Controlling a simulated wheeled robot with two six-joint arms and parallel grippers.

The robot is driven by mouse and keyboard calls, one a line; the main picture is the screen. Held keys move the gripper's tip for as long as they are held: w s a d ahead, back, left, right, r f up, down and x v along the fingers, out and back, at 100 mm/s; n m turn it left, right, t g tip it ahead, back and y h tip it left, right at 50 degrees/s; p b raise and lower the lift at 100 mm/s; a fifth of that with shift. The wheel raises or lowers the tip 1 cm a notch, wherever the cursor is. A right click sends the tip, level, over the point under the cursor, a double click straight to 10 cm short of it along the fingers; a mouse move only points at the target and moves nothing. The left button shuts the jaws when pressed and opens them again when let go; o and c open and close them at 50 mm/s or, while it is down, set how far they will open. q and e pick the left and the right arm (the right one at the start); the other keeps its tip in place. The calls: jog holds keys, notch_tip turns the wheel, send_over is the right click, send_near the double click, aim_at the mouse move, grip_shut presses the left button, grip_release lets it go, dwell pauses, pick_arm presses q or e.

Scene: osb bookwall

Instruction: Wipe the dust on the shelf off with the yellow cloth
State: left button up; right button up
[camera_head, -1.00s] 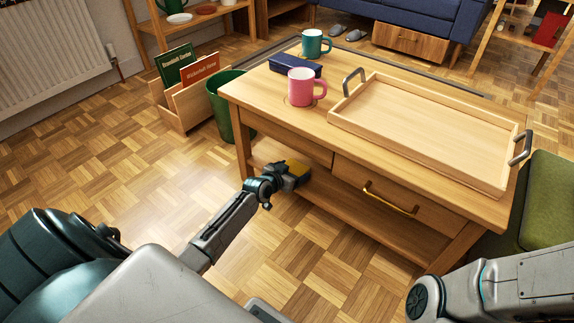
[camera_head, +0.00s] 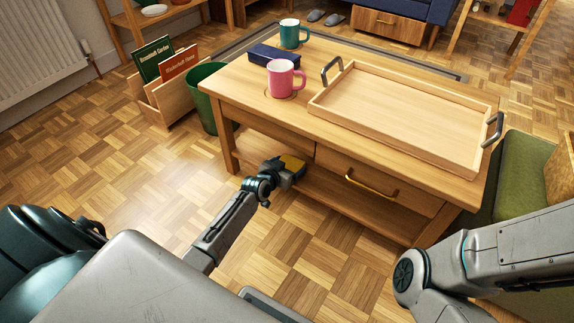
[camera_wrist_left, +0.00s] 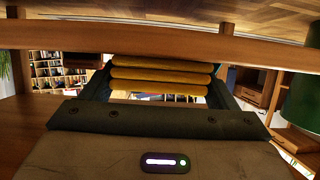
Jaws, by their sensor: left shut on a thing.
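My left gripper (camera_head: 291,168) is at the front of the coffee table's lower shelf (camera_head: 345,204), below the drawers. It is shut on the yellow cloth (camera_head: 293,163). In the left wrist view the folded cloth (camera_wrist_left: 160,76) shows as stacked yellow layers between the fingers. I cannot tell whether the cloth touches the shelf. No dust can be made out, and the inner shelf is hidden under the tabletop. My right arm comes in at the lower right, but its gripper is out of view.
The coffee table (camera_head: 235,92) carries a pink mug (camera_head: 282,78), a teal mug (camera_head: 291,36), a dark blue case (camera_head: 273,57) and a wooden tray (camera_head: 400,112). A green bin (camera_head: 205,98) and a book crate (camera_head: 158,103) stand left. A green seat (camera_head: 520,180) is right. The left floor is clear.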

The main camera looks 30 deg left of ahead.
aim_at(268, 155)
pick_arm(q)
jog(key=shift+w+a+b, duration=0.2)
jog(key=shift+a+b, duration=1.05)
jog(key=shift+a, duration=0.85)
jog(key=shift+w+a+b, duration=0.15)
jog(key=shift+a+b, duration=1.1)
jog(key=shift+a, duration=0.85)
jog(key=shift+r, duration=0.2)
notch_tip(268, 155, up, 6)
jog(key=p, duration=0.5)
jog(key=shift+f+p, duration=0.15)
jog(key=shift+p, duration=0.2)
